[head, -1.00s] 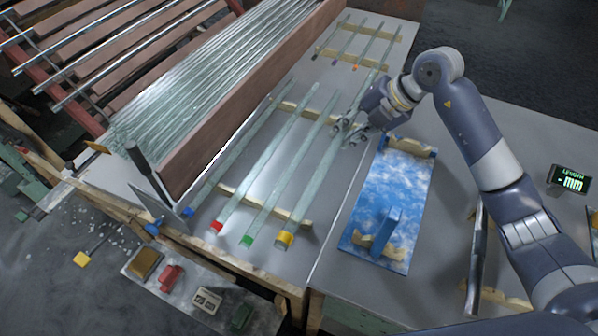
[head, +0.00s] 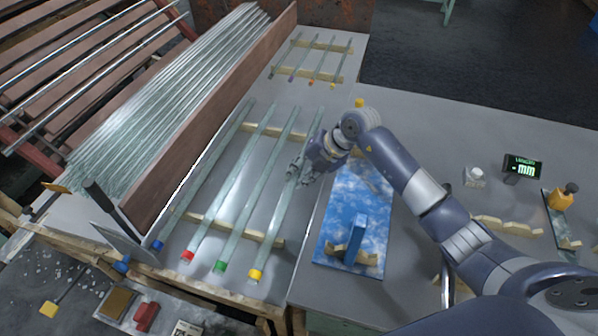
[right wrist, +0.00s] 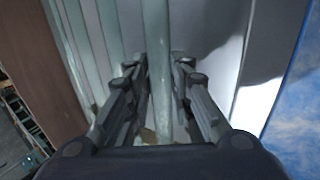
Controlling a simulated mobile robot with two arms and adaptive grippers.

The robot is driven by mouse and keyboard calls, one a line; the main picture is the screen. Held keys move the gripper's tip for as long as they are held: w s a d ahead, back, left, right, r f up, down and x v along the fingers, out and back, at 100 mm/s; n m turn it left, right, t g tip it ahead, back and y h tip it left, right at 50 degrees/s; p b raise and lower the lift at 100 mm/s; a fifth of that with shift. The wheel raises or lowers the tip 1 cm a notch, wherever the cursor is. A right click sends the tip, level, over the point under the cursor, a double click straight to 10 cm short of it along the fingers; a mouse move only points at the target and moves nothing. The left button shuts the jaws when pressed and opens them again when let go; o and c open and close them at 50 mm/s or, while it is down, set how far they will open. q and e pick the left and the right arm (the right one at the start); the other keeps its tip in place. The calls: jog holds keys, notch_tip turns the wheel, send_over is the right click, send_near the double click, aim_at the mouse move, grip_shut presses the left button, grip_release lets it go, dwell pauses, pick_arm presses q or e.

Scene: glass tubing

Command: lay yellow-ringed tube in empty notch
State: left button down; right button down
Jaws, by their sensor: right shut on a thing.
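The yellow-ringed tube (head: 277,222) lies along the right side of a row of glass tubes on the left table, over the near wooden rest (head: 232,230) and beside the green-ringed tube (head: 244,213). My right gripper (head: 300,172) is shut on it beyond its middle. In the right wrist view, the tube (right wrist: 156,60) runs between both fingers (right wrist: 160,95). The tube is at or close to rest height; I cannot tell whether it touches the notch, and it hides that notch. My left gripper is not in view.
Red-ringed (head: 212,210) and blue-ringed (head: 190,195) tubes lie farther left, beside a brown board (head: 200,125). A blue cloudy panel with a stand (head: 355,195) lies right of the gripper. Short tubes lie on rests (head: 310,78) at the back.

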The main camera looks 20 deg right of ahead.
jog(key=shift+f, duration=0.55)
jog(key=c, duration=1.4)
grip_release()
jog(key=shift+r, duration=0.2)
jog(key=v, duration=1.2)
jog(key=shift+r+b, duration=0.3)
jog(key=shift+r, duration=0.15)
